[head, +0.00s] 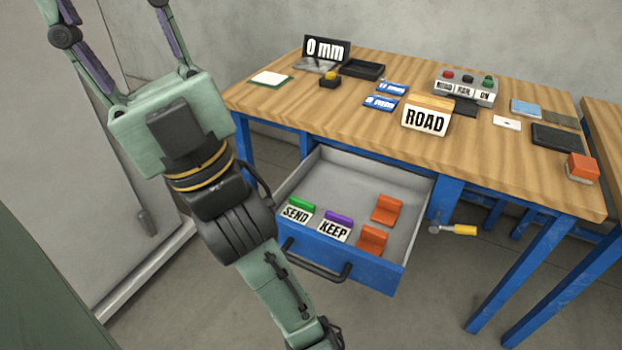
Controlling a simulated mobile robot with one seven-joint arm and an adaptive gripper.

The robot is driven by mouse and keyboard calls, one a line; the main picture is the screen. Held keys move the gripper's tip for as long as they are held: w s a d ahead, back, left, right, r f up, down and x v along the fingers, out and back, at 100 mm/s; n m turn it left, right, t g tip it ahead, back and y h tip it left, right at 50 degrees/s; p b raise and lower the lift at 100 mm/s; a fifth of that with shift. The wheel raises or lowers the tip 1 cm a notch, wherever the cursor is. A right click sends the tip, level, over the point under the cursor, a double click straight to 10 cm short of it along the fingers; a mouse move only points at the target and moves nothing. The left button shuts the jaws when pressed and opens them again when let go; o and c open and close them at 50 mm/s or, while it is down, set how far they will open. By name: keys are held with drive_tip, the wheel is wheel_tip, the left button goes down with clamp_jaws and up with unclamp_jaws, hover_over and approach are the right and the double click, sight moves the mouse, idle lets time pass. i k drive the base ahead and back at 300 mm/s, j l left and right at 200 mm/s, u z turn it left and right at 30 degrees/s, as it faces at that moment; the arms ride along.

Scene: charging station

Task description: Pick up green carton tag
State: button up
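The green carton tag (299,208) is a small green-topped piece with a white face reading "SEND". It sits at the front left of the open drawer (410,205), beside a purple-topped "KEEP" tag (337,226). My gripper (112,12) is at the upper left, close to the camera and pointing up, well apart from the drawer. Its two fingers are spread wide with nothing seen between them; their tips are cut off by the top edge.
Two orange pieces (386,210) lie in the drawer's right part. The drawer has a dark front handle (318,262). Above it, the wooden tabletop (300,95) holds a "ROAD" sign (427,117), trays and a button box (465,88). A yellow-handled tool (455,230) is beside the drawer.

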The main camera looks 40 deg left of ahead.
sight(301, 211)
drive_tip(key=j+u, duration=0.15)
drive_tip(key=u, duration=0.6)
drive_tip(key=i+l, duration=0.05)
